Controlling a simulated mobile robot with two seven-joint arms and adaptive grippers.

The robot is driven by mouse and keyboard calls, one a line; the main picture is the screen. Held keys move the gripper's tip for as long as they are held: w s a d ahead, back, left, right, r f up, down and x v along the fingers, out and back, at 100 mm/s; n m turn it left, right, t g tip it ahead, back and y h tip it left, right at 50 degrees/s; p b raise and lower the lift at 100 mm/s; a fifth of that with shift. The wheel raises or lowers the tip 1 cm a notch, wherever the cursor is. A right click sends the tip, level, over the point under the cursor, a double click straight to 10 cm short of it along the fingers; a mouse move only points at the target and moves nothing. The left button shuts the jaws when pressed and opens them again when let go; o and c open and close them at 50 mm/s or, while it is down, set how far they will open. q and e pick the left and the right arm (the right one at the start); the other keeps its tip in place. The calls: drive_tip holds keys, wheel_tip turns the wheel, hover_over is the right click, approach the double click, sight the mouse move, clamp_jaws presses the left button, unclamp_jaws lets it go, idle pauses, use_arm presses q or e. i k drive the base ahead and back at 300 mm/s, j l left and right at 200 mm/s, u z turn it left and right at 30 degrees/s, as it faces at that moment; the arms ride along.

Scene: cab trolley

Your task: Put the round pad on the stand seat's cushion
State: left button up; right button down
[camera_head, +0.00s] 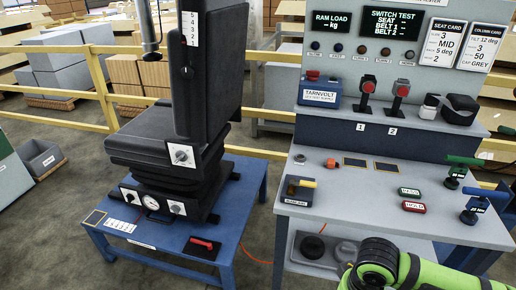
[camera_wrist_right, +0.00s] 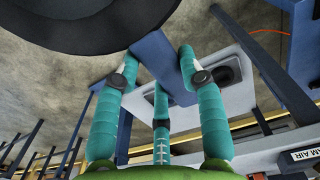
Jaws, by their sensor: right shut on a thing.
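The stand seat is black, with an upright backrest (camera_head: 205,75) and a flat cushion (camera_head: 150,142), on a blue stand (camera_head: 230,225). The cushion's visible top is bare. A large dark round pad (camera_wrist_right: 85,22) fills the top left of the right wrist view, cut off by the frame. In the head view only my green right arm shows, at bottom right. My left gripper is in neither view.
A grey bench (camera_head: 350,213) with switches and displays stands right of the seat. A yellow rail (camera_head: 60,48) runs behind. Open floor lies between stand and bench, crossed by an orange cable (camera_head: 256,257).

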sight(157, 124)
drive_tip(key=i+j+u, duration=0.25)
drive_tip(key=j+u, duration=0.15)
drive_tip(key=i+j+u, duration=0.3)
drive_tip(key=j+u, duration=0.15)
drive_tip(key=i+j+u, duration=0.3)
drive_tip(key=u, duration=0.2)
drive_tip(key=i+j+u, duration=0.25)
drive_tip(key=u, duration=0.25)
drive_tip(key=i+u, duration=0.7)
drive_tip(key=i, duration=1.05)
drive_tip(key=i+z, duration=0.3)
drive_tip(key=i, duration=0.35)
drive_tip(key=i+j+z, duration=0.2)
drive_tip(key=i+z, duration=0.15)
drive_tip(key=i, duration=0.3)
drive_tip(key=i+l+z, duration=0.1)
drive_tip(key=i+z, duration=0.15)
drive_tip(key=z, duration=0.15)
drive_tip(key=i+z, duration=0.6)
drive_tip(key=z, duration=0.15)
drive_tip(key=i+j+z, duration=0.15)
drive_tip(key=z, duration=0.25)
drive_tip(key=i+z, duration=0.2)
drive_tip(key=z, duration=0.2)
drive_tip(key=i+z, duration=0.25)
drive_tip(key=z, duration=0.15)
drive_tip(key=i+z, duration=0.2)
drive_tip(key=z, duration=0.15)
drive_tip(key=i+j+z, duration=0.15)
drive_tip(key=z, duration=0.25)
